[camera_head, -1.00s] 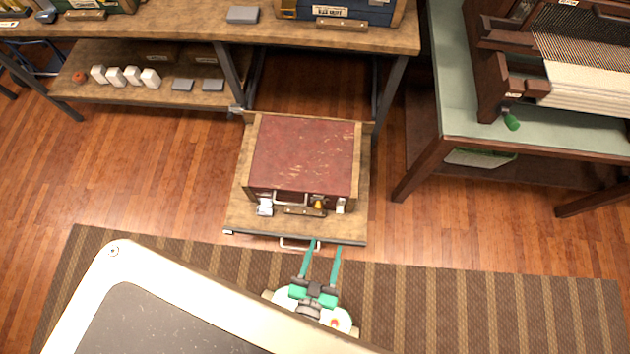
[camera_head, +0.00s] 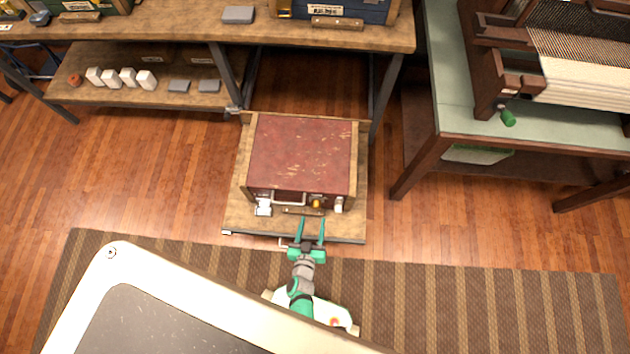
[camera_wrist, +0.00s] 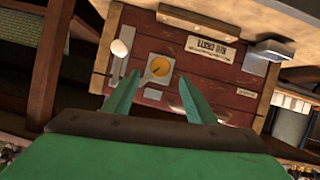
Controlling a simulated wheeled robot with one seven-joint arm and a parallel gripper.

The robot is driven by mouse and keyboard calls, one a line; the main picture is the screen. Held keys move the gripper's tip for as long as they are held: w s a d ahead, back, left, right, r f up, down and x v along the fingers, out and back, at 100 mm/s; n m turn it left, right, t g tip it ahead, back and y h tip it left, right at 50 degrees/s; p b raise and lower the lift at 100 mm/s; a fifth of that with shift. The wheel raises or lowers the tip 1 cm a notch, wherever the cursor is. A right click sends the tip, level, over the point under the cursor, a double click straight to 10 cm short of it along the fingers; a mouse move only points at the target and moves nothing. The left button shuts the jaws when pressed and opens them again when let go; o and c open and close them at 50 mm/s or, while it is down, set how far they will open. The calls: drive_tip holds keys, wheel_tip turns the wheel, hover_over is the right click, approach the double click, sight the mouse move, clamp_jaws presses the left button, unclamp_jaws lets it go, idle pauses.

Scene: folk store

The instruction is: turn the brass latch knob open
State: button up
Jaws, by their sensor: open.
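The brass latch knob (camera_head: 316,202) is a small yellow disc on the front face of a red-topped wooden case (camera_head: 302,155). In the wrist view the knob (camera_wrist: 160,68) sits on a pale square plate on the red planks, with a slanting dark mark across it. My gripper (camera_head: 313,219) is open and empty, in front of the case and just short of the knob. In the wrist view its two green fingers (camera_wrist: 157,92) point toward the face, with the knob between their tips in the picture. I cannot tell the exact remaining distance.
The case rests on a low wooden platform (camera_head: 239,217) with a front handle. A table with a loom (camera_head: 430,150) stands right.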

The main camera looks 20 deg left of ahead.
sight(316, 205)
drive_tip(key=x, duration=0.7)
drive_tip(key=shift+c, duration=0.6)
drive_tip(key=c, duration=0.9)
